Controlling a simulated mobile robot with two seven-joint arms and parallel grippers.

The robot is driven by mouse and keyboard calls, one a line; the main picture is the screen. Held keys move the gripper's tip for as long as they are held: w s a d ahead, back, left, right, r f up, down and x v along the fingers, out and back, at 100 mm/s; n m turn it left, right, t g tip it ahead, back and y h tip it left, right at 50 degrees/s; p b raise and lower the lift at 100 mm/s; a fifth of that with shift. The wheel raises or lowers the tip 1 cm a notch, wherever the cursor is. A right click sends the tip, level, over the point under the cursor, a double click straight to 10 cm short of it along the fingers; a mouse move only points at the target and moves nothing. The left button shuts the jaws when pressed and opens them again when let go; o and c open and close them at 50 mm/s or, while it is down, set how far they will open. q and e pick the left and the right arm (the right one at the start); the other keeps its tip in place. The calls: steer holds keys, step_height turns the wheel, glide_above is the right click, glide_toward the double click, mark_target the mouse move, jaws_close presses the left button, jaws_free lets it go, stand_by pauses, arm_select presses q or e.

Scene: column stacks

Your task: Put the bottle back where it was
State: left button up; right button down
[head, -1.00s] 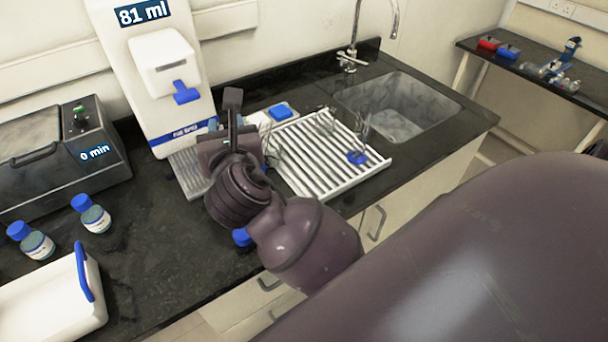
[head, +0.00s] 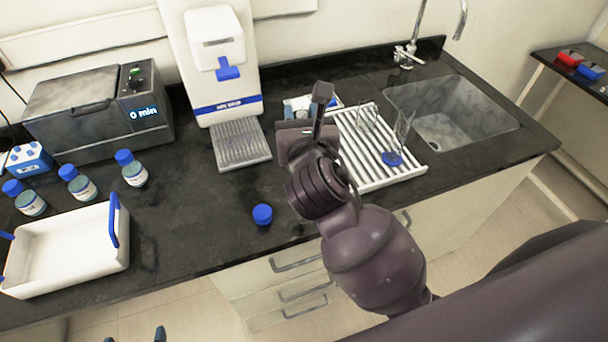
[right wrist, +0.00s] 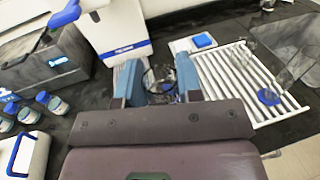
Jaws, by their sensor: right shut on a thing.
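My right gripper (right wrist: 160,88) is shut on a clear glass bottle (right wrist: 158,76), seen between the fingers in the right wrist view. In the head view my right gripper (head: 303,128) is over the counter between the dispenser's drip grate and the white drying rack, and my own wrist hides most of the bottle. A loose blue cap (head: 262,214) lies on the counter. Three blue-capped bottles (head: 78,183) stand at the left. Two dark fingertips of my left gripper (head: 134,336) show apart at the bottom edge, with nothing seen between them.
The white dispenser (head: 215,60) has a grate (head: 241,146) in front. The drying rack (head: 375,168) holds clear glassware, beside the sink (head: 450,110). A grey bath (head: 95,105) reads 0 min. A white tray (head: 65,245) sits front left. Counter around the blue cap is clear.

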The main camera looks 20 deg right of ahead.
step_height(320, 180, down, 10)
steer(key=shift+r+b, duration=0.15)
steer(key=shift+b, duration=0.6)
steer(key=shift+f, duration=0.4)
arm_select(q)
steer(key=shift+w+f+b, duration=0.55)
steer(key=shift+f+b, duration=0.1)
steer(key=shift+b, duration=0.05)
arm_select(e)
step_height(320, 180, down, 4)
steer(key=shift+f, duration=0.1)
steer(key=c, duration=1.2)
jaws_free()
steer(key=shift+f, duration=0.2)
steer(key=o, duration=0.4)
